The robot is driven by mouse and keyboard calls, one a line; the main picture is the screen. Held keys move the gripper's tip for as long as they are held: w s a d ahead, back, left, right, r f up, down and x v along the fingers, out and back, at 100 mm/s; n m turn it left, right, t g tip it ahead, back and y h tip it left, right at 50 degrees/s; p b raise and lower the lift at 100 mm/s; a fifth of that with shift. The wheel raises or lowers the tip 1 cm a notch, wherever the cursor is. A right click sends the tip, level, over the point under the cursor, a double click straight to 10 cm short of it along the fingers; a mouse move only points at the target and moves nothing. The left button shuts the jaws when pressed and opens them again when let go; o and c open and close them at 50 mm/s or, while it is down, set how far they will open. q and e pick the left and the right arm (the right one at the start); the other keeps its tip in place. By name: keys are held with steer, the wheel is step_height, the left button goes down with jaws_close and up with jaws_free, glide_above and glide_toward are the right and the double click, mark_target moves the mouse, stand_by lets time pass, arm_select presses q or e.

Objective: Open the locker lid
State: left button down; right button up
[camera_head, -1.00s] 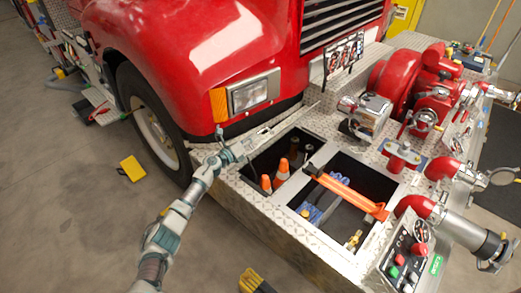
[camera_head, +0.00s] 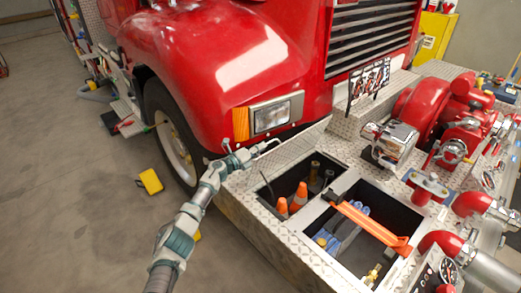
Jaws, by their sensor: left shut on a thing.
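The locker (camera_head: 265,198) is a recess in the diamond-plate bumper, below the truck's headlamp. Its left compartment stands uncovered, with two orange cones (camera_head: 299,196) and dark cylinders inside. The locker lid (camera_head: 272,157) appears as diamond plate folded back behind this compartment, towards the truck; its exact angle is hard to tell. My left gripper (camera_head: 240,158) is at the lid's left end, by a thin silvery edge or handle, and is shut on it. The fingertips are small and the contact is partly hidden. My right gripper is not in view.
An orange strap (camera_head: 370,225) crosses the right compartment, which holds blue hose (camera_head: 347,228). The red fender (camera_head: 215,70) and headlamp (camera_head: 270,117) rise close behind my left gripper. Red pump fittings (camera_head: 430,105) stand at the right. A yellow block (camera_head: 150,181) lies on the floor.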

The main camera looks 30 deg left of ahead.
arm_select(q)
steer(key=shift+f, duration=0.25)
steer(key=c, duration=1.2)
jaws_free()
steer(key=shift+a, duration=0.1)
steer(key=v, duration=1.2)
steer(key=shift+w, duration=0.1)
